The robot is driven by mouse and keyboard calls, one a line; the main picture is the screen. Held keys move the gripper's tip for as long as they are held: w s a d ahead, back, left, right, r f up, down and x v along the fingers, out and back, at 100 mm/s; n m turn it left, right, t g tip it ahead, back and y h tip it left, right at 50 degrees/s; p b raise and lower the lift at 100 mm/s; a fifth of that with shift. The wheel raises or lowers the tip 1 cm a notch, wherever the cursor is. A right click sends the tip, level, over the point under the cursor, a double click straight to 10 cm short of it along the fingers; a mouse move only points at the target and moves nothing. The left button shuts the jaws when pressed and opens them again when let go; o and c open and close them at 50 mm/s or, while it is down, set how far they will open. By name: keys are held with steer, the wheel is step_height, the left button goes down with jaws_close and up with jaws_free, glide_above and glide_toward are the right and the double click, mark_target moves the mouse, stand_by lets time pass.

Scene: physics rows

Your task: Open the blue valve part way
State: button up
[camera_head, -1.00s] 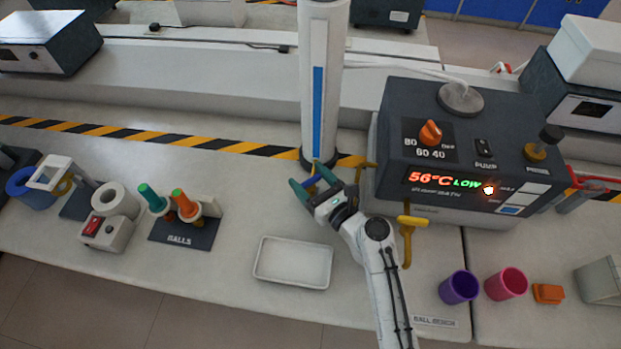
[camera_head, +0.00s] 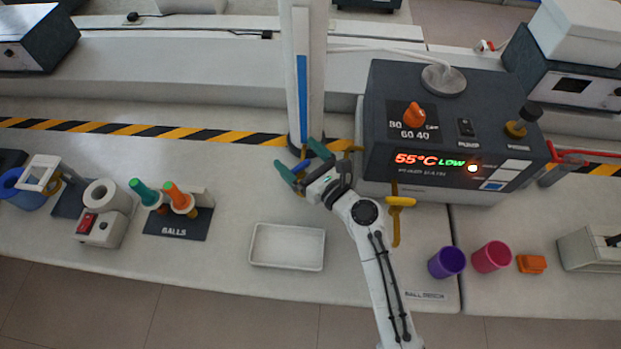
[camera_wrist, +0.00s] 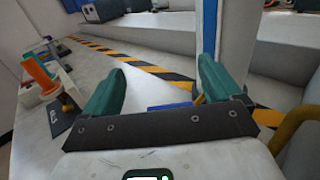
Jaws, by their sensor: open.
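The blue valve's handle shows as a small blue bar (camera_head: 301,166) near the foot of the tall white column, partly hidden by my gripper. In the wrist view a short strip of blue (camera_wrist: 170,106) shows low between the fingers, just above the dark gripper bar. My gripper (camera_head: 299,160) is open, its two green fingers spread to either side of the blue piece. In the wrist view the fingers (camera_wrist: 163,70) stand apart with no object clamped. Whether a finger touches the handle I cannot tell.
The white column (camera_head: 304,95) with a blue stripe stands just behind my gripper. The dark heating bath (camera_head: 450,130) stands to its right, with a yellow tap (camera_head: 398,202) in front. A white tray (camera_head: 287,262) lies nearer me. A balls rack (camera_head: 180,222) stands at left.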

steer(key=s+d+r+p, duration=0.3)
steer(key=s+r, duration=0.5)
steer(key=s, duration=0.4)
steer(key=shift+s+d+r, duration=0.2)
steer(key=shift+r, duration=0.15)
